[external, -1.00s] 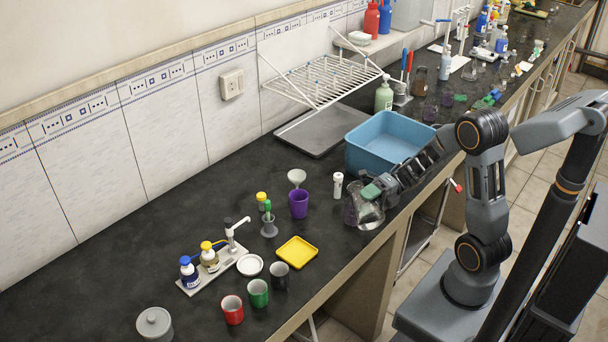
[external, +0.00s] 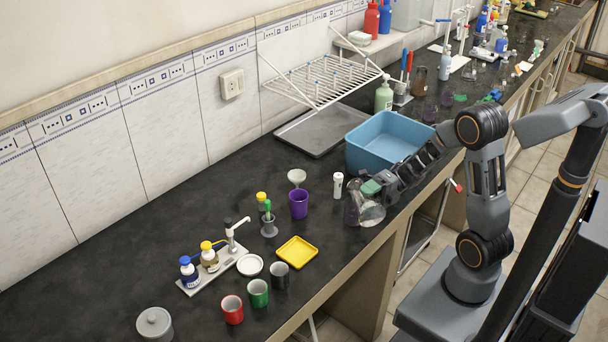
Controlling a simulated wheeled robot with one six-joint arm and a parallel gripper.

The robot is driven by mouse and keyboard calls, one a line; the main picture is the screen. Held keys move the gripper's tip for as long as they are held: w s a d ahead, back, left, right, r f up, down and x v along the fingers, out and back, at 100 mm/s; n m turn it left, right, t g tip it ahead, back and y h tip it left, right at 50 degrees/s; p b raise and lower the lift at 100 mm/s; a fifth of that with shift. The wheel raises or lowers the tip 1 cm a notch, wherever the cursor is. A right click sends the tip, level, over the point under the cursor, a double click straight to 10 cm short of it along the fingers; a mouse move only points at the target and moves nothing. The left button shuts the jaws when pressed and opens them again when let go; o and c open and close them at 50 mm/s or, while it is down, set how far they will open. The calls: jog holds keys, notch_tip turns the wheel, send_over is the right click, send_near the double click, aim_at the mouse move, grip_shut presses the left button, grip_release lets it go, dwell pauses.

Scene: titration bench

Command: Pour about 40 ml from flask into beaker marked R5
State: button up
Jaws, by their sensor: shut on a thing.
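My gripper (external: 374,188) is shut on a clear glass flask (external: 372,213) near the front edge of the bench, in front of the blue tub. The flask is tilted, and its round base shows toward the camera. A glass beaker (external: 350,212) with a dark purplish look stands just left of the flask and overlaps it in the picture. The mouth of the flask, any stream and the liquid level are too small or hidden to tell. No R5 mark can be read.
A blue tub (external: 388,128) stands right behind my gripper. A white bottle (external: 338,186) and a purple cup (external: 299,204) stand to the left. A yellow tray (external: 297,252) lies nearer the camera. Bare bench lies at the far left.

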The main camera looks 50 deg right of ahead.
jog(key=shift+s+a+r, duration=0.15)
jog(key=shift+s+a, duration=0.15)
jog(key=shift+s+a+r, duration=0.1)
dwell(0.3)
jog(key=shift+r+m+p, duration=0.45)
jog(key=shift+m+p, duration=0.05)
jog(key=shift+p, duration=0.15)
dwell(0.9)
